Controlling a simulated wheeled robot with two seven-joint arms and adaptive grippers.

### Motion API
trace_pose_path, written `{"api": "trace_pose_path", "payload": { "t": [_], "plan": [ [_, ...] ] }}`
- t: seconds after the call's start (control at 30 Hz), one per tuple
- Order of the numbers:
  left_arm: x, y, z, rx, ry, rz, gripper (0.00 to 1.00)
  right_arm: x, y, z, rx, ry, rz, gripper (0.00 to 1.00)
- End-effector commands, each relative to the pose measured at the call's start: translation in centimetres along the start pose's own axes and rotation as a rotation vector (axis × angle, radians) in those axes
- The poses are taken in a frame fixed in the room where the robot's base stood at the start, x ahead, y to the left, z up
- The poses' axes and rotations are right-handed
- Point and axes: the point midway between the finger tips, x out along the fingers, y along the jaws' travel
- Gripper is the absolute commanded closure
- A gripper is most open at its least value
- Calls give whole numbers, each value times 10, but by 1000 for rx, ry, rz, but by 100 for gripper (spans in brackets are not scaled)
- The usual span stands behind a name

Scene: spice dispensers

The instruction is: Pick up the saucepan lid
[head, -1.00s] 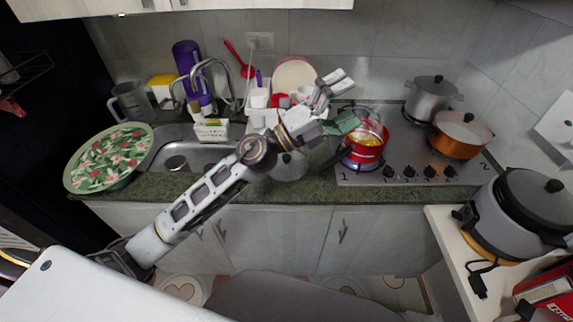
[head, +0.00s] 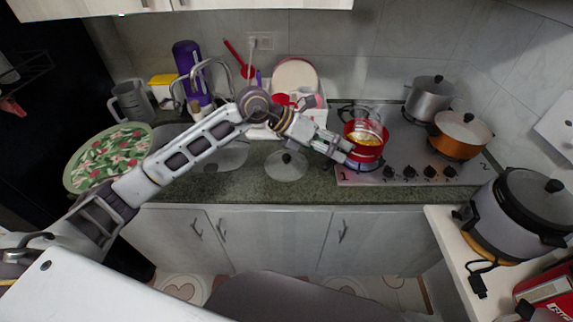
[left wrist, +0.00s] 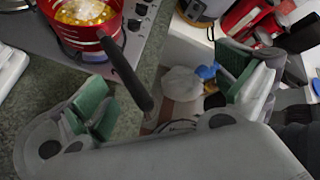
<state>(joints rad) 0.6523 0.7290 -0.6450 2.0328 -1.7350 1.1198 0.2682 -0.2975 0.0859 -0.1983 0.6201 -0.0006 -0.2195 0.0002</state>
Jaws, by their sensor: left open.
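A round glass lid (head: 286,166) with a dark knob lies on the green counter, left of the stove. A red saucepan (head: 366,152) with yellow food stands on the stove's left front; it also shows in the left wrist view (left wrist: 84,22). My left gripper (head: 346,152) is at the saucepan's left side, right of the lid. In the left wrist view its green-padded fingers (left wrist: 165,92) are wide apart. The saucepan's black handle (left wrist: 124,72) shows between them in that picture; I cannot tell whether they touch it. The lid is not seen there. My right gripper is not in view.
A steel pot (head: 430,100) and an orange pan (head: 460,138) stand on the stove's right. A white rack (head: 262,132) and the sink are behind and left of the lid. A rice cooker (head: 520,215) stands far right. The counter (head: 240,187) in front is clear.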

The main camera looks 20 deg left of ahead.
Motion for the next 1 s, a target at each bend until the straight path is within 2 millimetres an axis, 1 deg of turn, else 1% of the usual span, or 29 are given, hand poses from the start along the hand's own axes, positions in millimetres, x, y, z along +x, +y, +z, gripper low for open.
{"api": "trace_pose_path", "payload": {
  "t": [0.03,0.17,0.3,0.4,0.5,0.6,0.7,0.83,1.0],
  "plan": [
    [-6,14,-2,17,34,58,0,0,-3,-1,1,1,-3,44],
    [-23,49,-9,43,124,206,0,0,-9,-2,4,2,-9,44],
    [-50,87,-14,55,212,372,0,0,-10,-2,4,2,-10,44],
    [-70,109,-16,55,263,475,0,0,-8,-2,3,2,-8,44],
    [-87,125,-17,49,300,554,0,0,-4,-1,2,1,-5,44],
    [-97,133,-18,43,322,599,0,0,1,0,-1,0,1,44],
    [-101,136,-18,41,331,618,0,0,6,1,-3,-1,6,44],
    [-102,137,-19,40,331,619,0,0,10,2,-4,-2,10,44],
    [-101,137,-18,41,331,617,0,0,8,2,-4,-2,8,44]
  ]
}}
